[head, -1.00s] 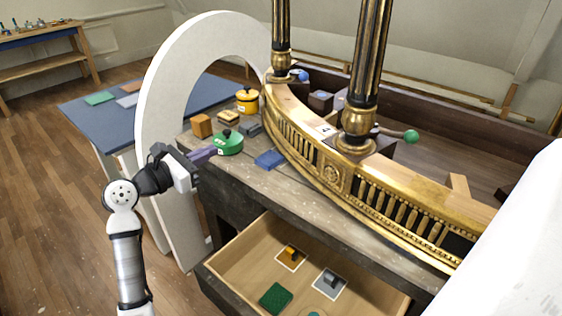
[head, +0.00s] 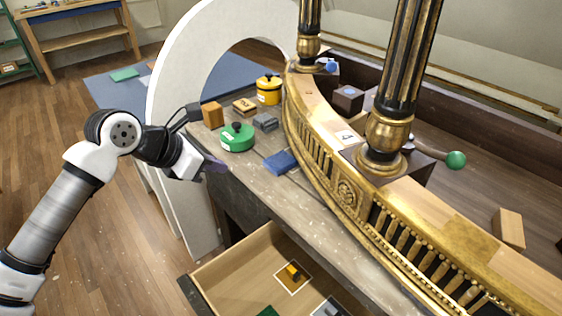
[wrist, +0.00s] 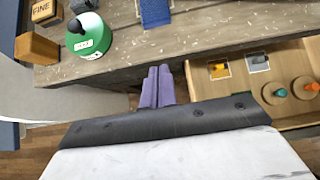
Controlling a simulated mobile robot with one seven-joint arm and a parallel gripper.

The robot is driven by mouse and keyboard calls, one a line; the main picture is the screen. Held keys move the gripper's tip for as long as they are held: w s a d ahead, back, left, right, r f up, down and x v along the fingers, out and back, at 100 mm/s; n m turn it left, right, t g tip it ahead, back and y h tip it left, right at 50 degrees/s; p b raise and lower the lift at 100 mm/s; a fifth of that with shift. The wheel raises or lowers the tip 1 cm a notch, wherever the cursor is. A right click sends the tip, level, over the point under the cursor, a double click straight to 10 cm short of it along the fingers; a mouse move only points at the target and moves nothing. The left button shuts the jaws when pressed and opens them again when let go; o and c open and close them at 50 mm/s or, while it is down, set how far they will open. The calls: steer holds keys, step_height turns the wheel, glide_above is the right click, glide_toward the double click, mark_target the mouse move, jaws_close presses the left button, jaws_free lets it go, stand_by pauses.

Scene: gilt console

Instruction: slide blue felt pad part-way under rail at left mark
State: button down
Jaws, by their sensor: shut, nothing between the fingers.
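The blue felt pad (head: 281,162) lies flat on the worn bench top, close to the gilt curved rail (head: 347,194). In the head view its right end is near the rail's lower edge; I cannot tell whether any of it is underneath. It also shows at the top of the wrist view (wrist: 155,11). My gripper (head: 217,166) is at the bench's front edge, left of the pad and apart from it. Its purple fingers (wrist: 158,84) are together and empty in the wrist view. I cannot make out a left mark; a white card marked 4 (head: 346,137) sits on the rail.
A green lidded tin (head: 237,138) stands left of the pad, near my gripper. A yellow pot (head: 269,90), an orange block (head: 212,114) and a grey block (head: 265,122) stand behind. An open drawer (head: 232,262) juts out below the bench. Black-and-gold columns rise from the rail.

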mark_target(280, 159)
steer(key=p+x, duration=0.3)
steer(key=x, duration=0.6)
steer(key=shift+w+d+f, duration=0.15)
steer(key=shift+d+f, duration=0.1)
steer(key=shift+d, duration=0.05)
steer(key=shift+w+d+p, duration=0.65)
steer(key=shift+w+d, duration=0.15)
steer(key=shift+d, duration=0.2)
steer(key=shift+w+d, duration=0.3)
steer(key=shift+d, duration=0.15)
steer(key=shift+w+d+f, duration=0.1)
steer(key=shift+w+d+f+b, duration=0.15)
steer(key=shift+d+b, duration=0.05)
steer(key=shift+b, duration=0.15)
steer(key=w+d+b, duration=0.1)
steer(key=b, duration=0.1)
steer(key=w+d+b, duration=0.1)
steer(key=d+b, duration=0.1)
steer(key=shift+w+d, duration=0.15)
steer(key=shift+w, duration=0.1)
steer(key=shift+w+d, duration=0.15)
steer(key=shift+d, duration=0.15)
steer(key=shift+r, duration=0.2)
